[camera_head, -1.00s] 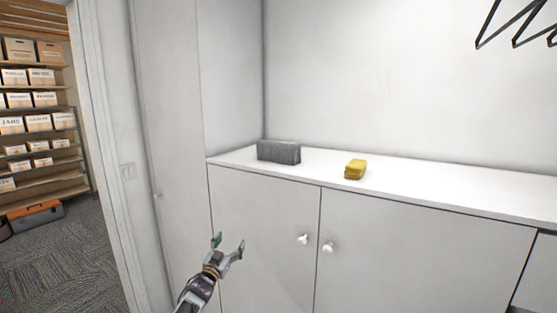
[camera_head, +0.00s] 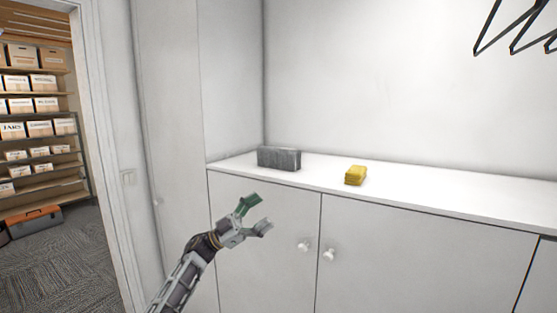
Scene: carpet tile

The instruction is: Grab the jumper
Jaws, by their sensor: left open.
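My left gripper (camera_head: 261,213) is open and empty in front of the cabinet doors, below the counter top and apart from both items. My right gripper is not in view.
The white counter top (camera_head: 430,198) is clear right of the yellow item. Cabinet doors with two white knobs (camera_head: 304,245) are below it. Black hangers (camera_head: 512,30) hang at upper right. A doorway at left shows shelves of boxes (camera_head: 40,128) and an orange toolbox (camera_head: 34,222).

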